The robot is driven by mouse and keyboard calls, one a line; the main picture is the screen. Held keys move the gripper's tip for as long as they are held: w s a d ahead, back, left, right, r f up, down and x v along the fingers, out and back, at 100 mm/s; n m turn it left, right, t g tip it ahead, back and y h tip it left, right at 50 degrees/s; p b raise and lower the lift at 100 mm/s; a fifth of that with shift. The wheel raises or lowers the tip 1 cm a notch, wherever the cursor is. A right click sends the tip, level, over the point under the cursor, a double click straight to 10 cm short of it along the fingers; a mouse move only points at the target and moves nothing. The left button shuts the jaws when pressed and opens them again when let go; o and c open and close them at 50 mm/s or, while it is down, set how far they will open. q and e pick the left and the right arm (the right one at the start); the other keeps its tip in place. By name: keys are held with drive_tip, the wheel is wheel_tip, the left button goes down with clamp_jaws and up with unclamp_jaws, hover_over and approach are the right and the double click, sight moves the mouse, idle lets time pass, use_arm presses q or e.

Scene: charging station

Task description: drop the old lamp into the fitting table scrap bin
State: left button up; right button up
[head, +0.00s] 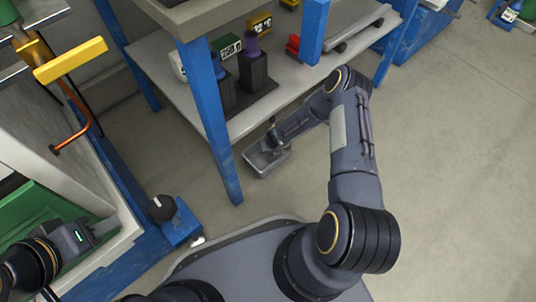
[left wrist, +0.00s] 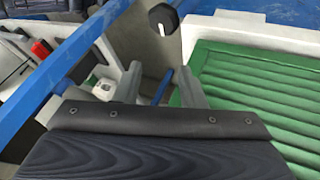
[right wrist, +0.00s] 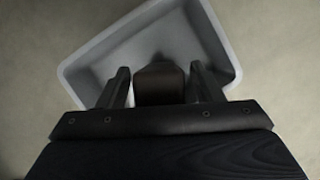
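The scrap bin is a small grey open tray (head: 265,172) on the floor beside the fitting table; it also fills the upper right wrist view (right wrist: 90,62). My right gripper (head: 270,143) is at the bin, pointing down over its inside. In the right wrist view a dark, blocky thing (right wrist: 160,84), probably the old lamp, lies between its fingers. Thin gaps seem to show on both sides, and I cannot tell whether the fingers touch it. My left gripper (left wrist: 160,88) has its fingers apart with nothing between them, near a green ribbed panel at the left.
The fitting table's lower shelf (head: 190,80) holds dark holders, a purple-topped item and small labelled boxes. Its blue leg (head: 210,120) stands just left of the bin. A blue block with a black knob (head: 162,208) is near my left gripper. Floor at the right is clear.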

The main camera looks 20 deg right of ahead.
drive_tip(key=p+v, duration=0.3)
drive_tip(key=v, duration=0.4)
drive_tip(key=shift+r, duration=0.4)
drive_tip(key=shift+s, duration=0.15)
